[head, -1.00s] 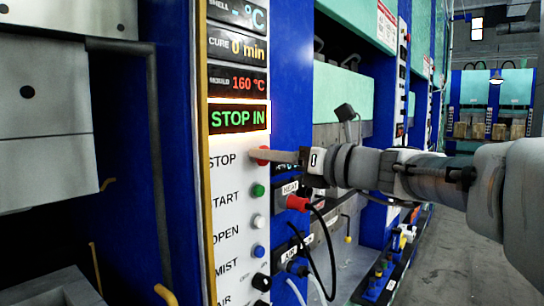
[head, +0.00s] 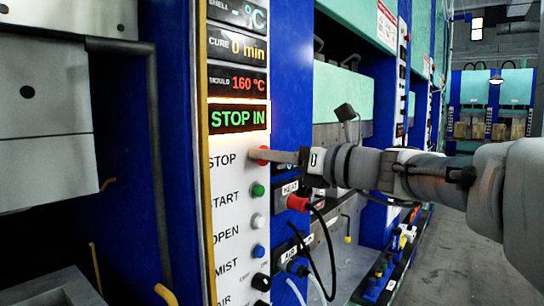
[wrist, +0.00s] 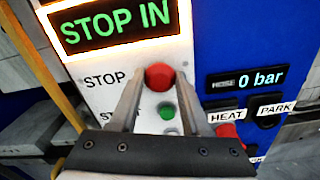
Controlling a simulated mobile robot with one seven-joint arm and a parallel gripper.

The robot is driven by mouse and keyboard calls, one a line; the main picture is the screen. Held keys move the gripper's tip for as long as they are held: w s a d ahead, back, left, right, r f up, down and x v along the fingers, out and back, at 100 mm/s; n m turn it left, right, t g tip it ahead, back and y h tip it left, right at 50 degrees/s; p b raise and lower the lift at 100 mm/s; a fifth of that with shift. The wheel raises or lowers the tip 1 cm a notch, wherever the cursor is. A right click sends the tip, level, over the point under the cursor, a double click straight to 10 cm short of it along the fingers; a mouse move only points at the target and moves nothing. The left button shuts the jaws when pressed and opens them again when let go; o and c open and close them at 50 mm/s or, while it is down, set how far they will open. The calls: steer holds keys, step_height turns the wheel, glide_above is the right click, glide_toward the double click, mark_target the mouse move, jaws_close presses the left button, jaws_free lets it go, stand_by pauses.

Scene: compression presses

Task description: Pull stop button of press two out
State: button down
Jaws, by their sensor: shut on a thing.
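The red stop button (head: 263,155) is on the white control panel beside the word STOP, under a lit display (head: 239,118) that reads STOP IN. In the wrist view the stop button (wrist: 159,77) sits between the tips of my two fingers. My gripper (wrist: 158,82) is shut on the button, with a finger on its left and right sides. In the head view my gripper (head: 262,155) reaches the panel from the right, and its near finger covers part of the button.
Below it on the panel are a green start button (head: 258,189), a white open button (head: 258,220) and a blue mist button (head: 259,251). More presses (head: 490,100) stand behind, with open floor at right.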

steer(key=shift+v, duration=0.8)
steer(key=shift+c, duration=1.8)
jaws_free()
steer(key=v, duration=1.7)
steer(key=shift+s+d+b, duration=0.2)
steer(key=shift+b, duration=0.2)
